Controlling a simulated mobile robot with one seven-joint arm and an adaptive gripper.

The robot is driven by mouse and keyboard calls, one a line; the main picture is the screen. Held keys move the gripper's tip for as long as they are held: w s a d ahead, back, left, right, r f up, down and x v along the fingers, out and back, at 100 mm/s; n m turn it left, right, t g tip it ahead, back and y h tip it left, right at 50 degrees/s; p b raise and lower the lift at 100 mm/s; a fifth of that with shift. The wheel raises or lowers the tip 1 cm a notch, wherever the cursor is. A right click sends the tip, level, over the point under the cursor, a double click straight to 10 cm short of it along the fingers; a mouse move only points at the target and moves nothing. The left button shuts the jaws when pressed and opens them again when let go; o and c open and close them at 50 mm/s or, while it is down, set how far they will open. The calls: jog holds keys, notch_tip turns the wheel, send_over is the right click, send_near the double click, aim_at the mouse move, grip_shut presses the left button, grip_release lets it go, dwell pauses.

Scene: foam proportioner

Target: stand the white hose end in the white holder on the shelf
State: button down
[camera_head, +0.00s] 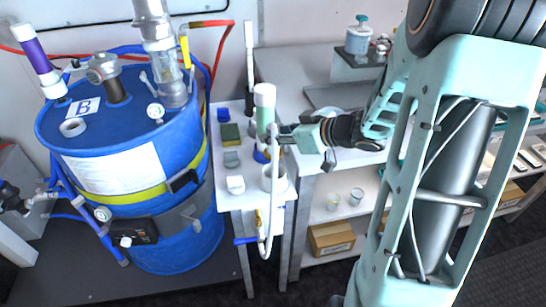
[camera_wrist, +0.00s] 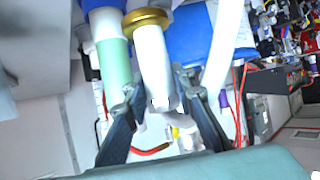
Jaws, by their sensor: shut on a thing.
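The white hose end (camera_wrist: 152,62) is a smooth white tube with a brass-coloured ring, seen between the fingers in the wrist view. My gripper (camera_wrist: 160,88) is shut on it. In the head view, my gripper (camera_head: 284,137) is at the shelf's right edge, beside a green and white cylinder (camera_head: 264,105). The white holder appears to be the round white cup (camera_head: 273,178) at the shelf's front right, below my gripper. A pale hose (camera_head: 268,235) hangs in front of the shelf. The hose end's lower tip and the holder's inside are hard to make out.
A large blue drum (camera_head: 130,160) with pipes stands left of the narrow white shelf (camera_head: 236,198). Small coloured blocks (camera_head: 231,134) lie on the shelf. A tall thin wand (camera_head: 249,65) stands at its back. A grey bench (camera_head: 300,75) is on the right.

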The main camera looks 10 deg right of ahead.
aim_at(274, 160)
jog(key=f, duration=0.1)
jog(key=f+b, duration=0.1)
jog(key=f, duration=0.1)
jog(key=shift+s+d+f+n+g+y+b, duration=0.15)
jog(key=shift+s+f+n+g+y+b, duration=0.15)
jog(key=shift+f+n+g+y, duration=0.1)
notch_tip(274, 160, down, 6)
jog(key=b, duration=0.6)
jog(key=shift+r, duration=0.25)
jog(key=shift+r+p, duration=0.1)
jog(key=shift+p, duration=0.65)
dwell(0.5)
jog(key=shift+f+b, duration=0.4)
jog(key=shift+f, duration=0.3)
jog(key=c, duration=1.9)
grip_release()
jog(key=p+v, duration=0.3)
jog(key=shift+s+d+r, duration=0.15)
jog(key=shift+r, duration=0.1)
jog(key=p+v, duration=0.5)
jog(key=v, duration=0.2)
jog(key=shift+s+d+p, duration=0.15)
jog(key=shift+s+p, duration=0.1)
jog(key=shift+p, duration=0.05)
